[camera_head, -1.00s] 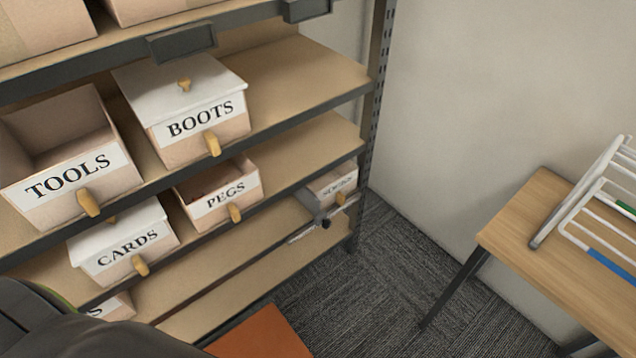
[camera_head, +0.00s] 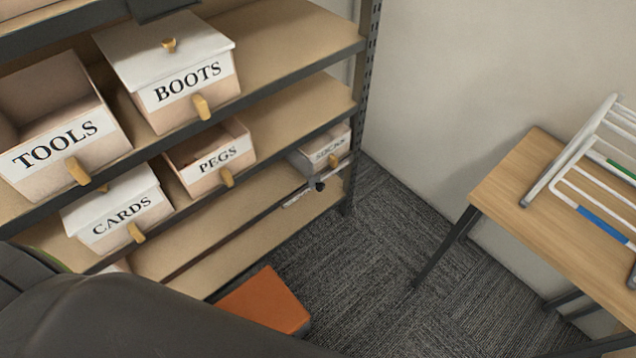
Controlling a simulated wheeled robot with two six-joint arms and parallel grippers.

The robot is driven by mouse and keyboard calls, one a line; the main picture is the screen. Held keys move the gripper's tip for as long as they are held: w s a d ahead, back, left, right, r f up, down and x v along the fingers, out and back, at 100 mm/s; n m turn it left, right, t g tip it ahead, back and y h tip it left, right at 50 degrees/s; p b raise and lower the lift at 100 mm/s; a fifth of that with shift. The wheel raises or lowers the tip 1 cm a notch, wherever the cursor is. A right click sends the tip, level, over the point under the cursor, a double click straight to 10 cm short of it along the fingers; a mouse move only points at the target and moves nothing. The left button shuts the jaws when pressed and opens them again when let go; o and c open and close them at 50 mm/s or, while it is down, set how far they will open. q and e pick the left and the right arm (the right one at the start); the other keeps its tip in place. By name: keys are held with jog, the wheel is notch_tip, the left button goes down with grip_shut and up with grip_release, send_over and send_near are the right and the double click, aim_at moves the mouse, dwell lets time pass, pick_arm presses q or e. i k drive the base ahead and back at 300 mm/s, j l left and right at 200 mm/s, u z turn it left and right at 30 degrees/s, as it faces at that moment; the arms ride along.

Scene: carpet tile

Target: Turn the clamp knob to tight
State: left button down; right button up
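A small dark knob (camera_head: 318,185) sits on a grey clamp-like fitting at the right end of the lower shelf, just below the box lettered like SOCKS (camera_head: 326,148). A thin bar runs beside it along the shelf front. The knob is too small to tell how far it is turned. Neither of my grippers is in view. A dark part of my own body fills the lower left and hides the shelf's lower left corner.
The shelf unit (camera_head: 290,62) holds boxes lettered TOOLS (camera_head: 62,146), BOOTS (camera_head: 188,88), PEGS (camera_head: 222,158) and CARDS (camera_head: 120,222). An orange block (camera_head: 265,303) lies on the carpet. A wooden table (camera_head: 545,220) with a white rack (camera_head: 590,170) stands right. Carpet (camera_head: 385,240) between is clear.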

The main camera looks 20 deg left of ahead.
aim_at(319, 187)
jog(key=l+z, duration=0.2)
jog(key=l, duration=0.45)
jog(key=i+l+z, duration=0.15)
jog(key=l, duration=0.45)
